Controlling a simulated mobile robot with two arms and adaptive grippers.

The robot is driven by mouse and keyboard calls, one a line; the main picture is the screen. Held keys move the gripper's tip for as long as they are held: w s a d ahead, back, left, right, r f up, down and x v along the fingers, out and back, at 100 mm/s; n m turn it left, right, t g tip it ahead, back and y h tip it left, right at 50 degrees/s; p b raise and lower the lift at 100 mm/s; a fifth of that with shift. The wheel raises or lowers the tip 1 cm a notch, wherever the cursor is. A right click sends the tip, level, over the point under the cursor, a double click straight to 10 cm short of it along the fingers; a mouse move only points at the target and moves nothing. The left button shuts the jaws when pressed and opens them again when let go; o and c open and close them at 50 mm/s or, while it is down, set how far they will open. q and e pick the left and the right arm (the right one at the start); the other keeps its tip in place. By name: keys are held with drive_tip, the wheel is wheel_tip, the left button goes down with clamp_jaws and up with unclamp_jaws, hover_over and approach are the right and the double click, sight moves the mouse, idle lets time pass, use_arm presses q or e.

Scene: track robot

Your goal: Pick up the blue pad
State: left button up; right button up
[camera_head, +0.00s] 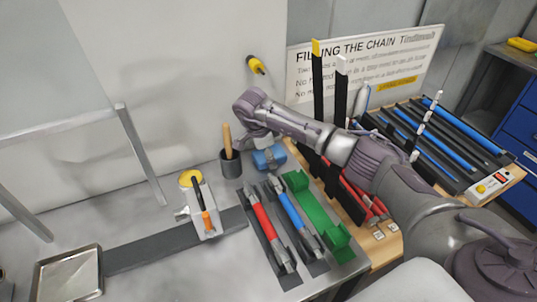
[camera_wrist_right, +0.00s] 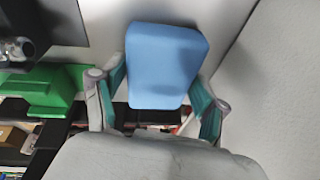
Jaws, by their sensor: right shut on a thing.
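The blue pad (camera_wrist_right: 166,62) is a rounded blue block, seen large in the right wrist view. My right gripper (camera_wrist_right: 160,90) is shut on it, with one teal-lined finger at each side. In the head view the blue pad (camera_head: 270,157) shows below my right gripper (camera_head: 262,143), close to the wall at the back of the bench. The gripper's fingers are small there and partly hidden by the wrist. I cannot tell how far the pad is above the bench. My left gripper is not in view.
A dark cup with a wooden-handled tool (camera_head: 231,163) stands just left of the pad. The green holder (camera_head: 312,212), red tool (camera_head: 270,230) and blue-handled tool (camera_head: 292,212) lie in front. Upright black bars (camera_head: 318,95) stand to the right. A metal tray (camera_head: 70,277) sits front left.

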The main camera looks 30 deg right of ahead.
wheel_tip(320, 180, up, 5)
drive_tip(key=p, duration=0.3)
drive_tip(key=s+r+p, duration=0.1)
drive_tip(key=s+p, duration=0.2)
drive_tip(key=s+d+r+p, duration=0.1)
drive_tip(key=s+r+p, duration=0.1)
drive_tip(key=s+p, duration=0.1)
drive_tip(key=s+r+p, duration=0.2)
drive_tip(key=s+p, duration=0.1)
drive_tip(key=s, duration=0.1)
drive_tip(key=shift+s+d+r+p, duration=0.1)
drive_tip(key=shift+d+r+p, duration=0.1)
drive_tip(key=shift+p, duration=0.1)
drive_tip(key=shift+s+r+p, duration=0.25)
drive_tip(key=shift+s+p, duration=0.1)
drive_tip(key=shift+s, duration=0.35)
drive_tip(key=o, duration=0.3)
drive_tip(key=c, duration=0.4)
drive_tip(key=shift+s+f, duration=0.1)
